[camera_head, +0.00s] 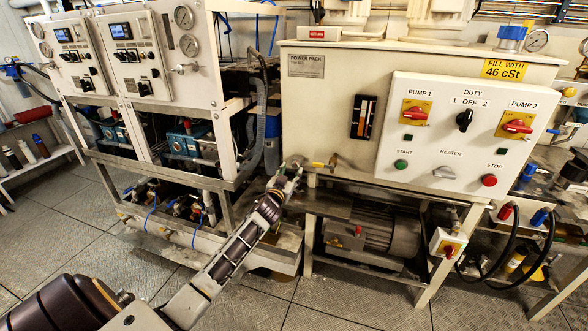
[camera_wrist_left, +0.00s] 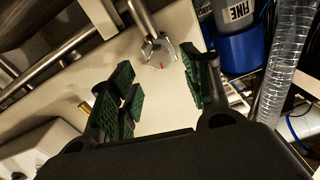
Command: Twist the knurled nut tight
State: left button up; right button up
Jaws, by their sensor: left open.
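A metal pipe end with a round, shiny collar and a small red mark, which looks like the knurled nut (camera_wrist_left: 160,56), shows in the left wrist view. It lies ahead of my left gripper (camera_wrist_left: 156,88), in line with the gap between the two green-padded fingers. The fingers are spread apart and nothing is between them. I cannot tell any knurling on it. In the head view my left gripper (camera_head: 288,178) is small, at the lower left corner of the power pack (camera_head: 330,110), beside metal and brass fittings. The nut cannot be made out clearly there. My right gripper is not in view.
A blue filter housing (camera_wrist_left: 238,50) and a clear ribbed hose (camera_wrist_left: 290,60) stand close on the right in the wrist view. In the head view a motor (camera_head: 375,236) sits under the power pack, and a framed gauge rack (camera_head: 130,60) stands left. The floor is open in front.

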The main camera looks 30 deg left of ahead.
aim_at(295, 165)
pick_arm(q)
jog(key=shift+x, duration=1.1)
jog(key=shift+b+x, duration=0.3)
jog(key=shift+x, duration=0.65)
jog(key=shift+w+a, duration=0.1)
jog(key=shift+w, duration=0.15)
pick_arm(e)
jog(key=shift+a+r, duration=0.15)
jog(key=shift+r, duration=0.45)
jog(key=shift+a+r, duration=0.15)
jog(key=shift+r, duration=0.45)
pick_arm(q)
jog(key=shift+c, duration=0.2)
jog(key=c, duration=1)
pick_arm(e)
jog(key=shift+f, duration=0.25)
